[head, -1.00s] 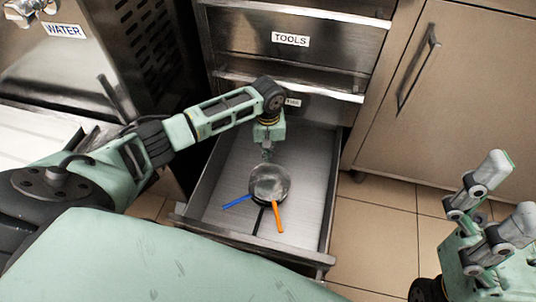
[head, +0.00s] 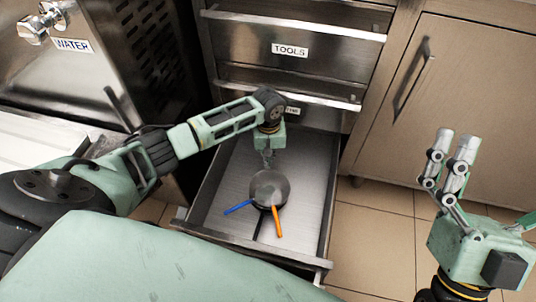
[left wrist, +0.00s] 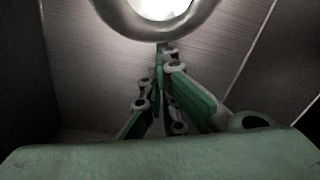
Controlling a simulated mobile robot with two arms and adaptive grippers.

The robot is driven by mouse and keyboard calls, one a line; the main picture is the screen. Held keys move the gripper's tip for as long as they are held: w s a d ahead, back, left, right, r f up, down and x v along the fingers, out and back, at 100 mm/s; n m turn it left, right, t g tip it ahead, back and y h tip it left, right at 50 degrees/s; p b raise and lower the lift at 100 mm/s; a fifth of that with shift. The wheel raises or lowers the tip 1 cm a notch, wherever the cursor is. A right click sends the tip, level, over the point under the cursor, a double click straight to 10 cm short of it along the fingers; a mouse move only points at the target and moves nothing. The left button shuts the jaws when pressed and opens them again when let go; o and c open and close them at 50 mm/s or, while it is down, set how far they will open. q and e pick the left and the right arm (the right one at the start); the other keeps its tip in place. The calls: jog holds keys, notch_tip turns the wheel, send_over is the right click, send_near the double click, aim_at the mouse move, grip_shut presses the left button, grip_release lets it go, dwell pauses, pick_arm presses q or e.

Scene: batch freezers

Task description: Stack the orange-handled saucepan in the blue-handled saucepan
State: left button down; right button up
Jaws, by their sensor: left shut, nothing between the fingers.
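The orange-handled saucepan (head: 277,222) and the blue-handled saucepan (head: 238,208) are in the open drawer, with their round bowls overlapping as one circle. Their handles fan toward the drawer's front, blue to the left of orange. The overlap hides most of one bowl, and I cannot tell how deeply one sits in the other. My left gripper (head: 267,160) is shut and empty, pointing down just behind the bowls. The left wrist view shows its closed fingers (left wrist: 163,48) close to a shiny round rim.
The drawer (head: 313,190) has clear floor around the pans, and a dark strip runs under the handles to its front. Closed drawers, one labelled TOOLS (head: 290,50), stand above. A cabinet door (head: 455,100) is at right, and a WATER unit (head: 73,45) at left.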

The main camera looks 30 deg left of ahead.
jog(key=w+f+g+h+p, duration=0.5)
jog(key=f+g, duration=0.5)
jog(key=f, duration=0.5)
pick_arm(q)
jog(key=s+p, duration=0.1)
jog(key=p, duration=0.1)
jog(key=s+d+p, duration=0.1)
jog(key=shift+f+p, duration=0.15)
jog(key=shift+p, duration=0.25)
pick_arm(e)
jog(key=s+d+f+g, duration=0.2)
jog(key=s+f+g, duration=0.2)
jog(key=f, duration=0.2)
jog(key=s+d+f+g+h, duration=0.1)
jog(key=s+d+f+g, duration=0.2)
jog(key=f, duration=0.4)
jog(key=shift+s+m+g, duration=0.4)
jog(key=shift+s+g, duration=0.5)
jog(key=shift+g, duration=0.2)
jog(key=shift+f, duration=0.1)
